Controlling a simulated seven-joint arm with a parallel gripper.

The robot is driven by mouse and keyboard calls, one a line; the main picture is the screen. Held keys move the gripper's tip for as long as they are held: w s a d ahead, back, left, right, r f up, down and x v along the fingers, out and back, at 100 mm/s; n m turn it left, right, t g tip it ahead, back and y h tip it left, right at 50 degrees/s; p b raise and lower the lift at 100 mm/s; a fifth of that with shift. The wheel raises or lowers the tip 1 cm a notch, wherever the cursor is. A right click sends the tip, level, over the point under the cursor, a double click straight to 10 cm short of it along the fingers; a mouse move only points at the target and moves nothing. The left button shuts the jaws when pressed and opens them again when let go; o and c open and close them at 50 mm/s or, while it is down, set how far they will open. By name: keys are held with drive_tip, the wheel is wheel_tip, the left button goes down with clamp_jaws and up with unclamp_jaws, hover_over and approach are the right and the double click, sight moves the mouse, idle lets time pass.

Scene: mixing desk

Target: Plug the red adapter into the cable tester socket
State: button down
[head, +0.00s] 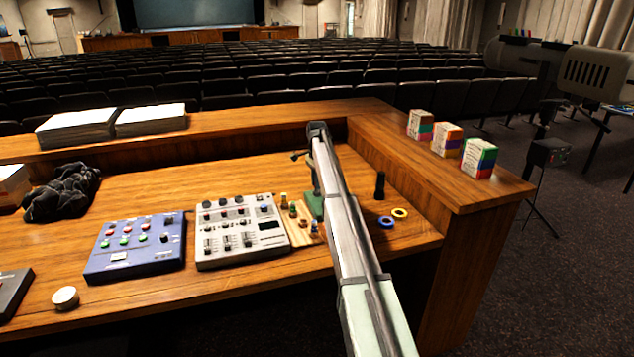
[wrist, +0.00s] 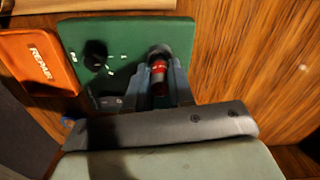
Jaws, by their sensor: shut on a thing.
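The red adapter (wrist: 158,76) is between the two fingers of my gripper (wrist: 160,84) in the wrist view, and the gripper is shut on it. The green cable tester (wrist: 124,42) lies beyond the fingers, with a black knob (wrist: 96,53) and small white marks on its face. A dark round part (wrist: 160,52) is at the adapter's far end, over the tester's right side. I cannot tell whether the adapter is inside the socket or only against it. In the head view, part of the green tester (head: 314,206) shows beside my arm, which hides the rest.
An orange lettered thing (wrist: 38,62) is left of the tester. A wooden rack (head: 300,234) with several coloured pieces stands near a grey mixer (head: 238,230) and a blue console (head: 136,246). Blue (head: 386,222) and yellow (head: 400,213) rings and a black upright piece (head: 380,185) lie right of my arm.

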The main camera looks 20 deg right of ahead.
drive_tip(key=shift+f, duration=0.6)
idle(0.3)
drive_tip(key=c, duration=1.3)
unclamp_jaws()
drive_tip(key=shift+o, duration=0.2)
drive_tip(key=shift+r, duration=0.1)
drive_tip(key=shift+r, duration=5.35)
drive_tip(key=shift+a, duration=0.1)
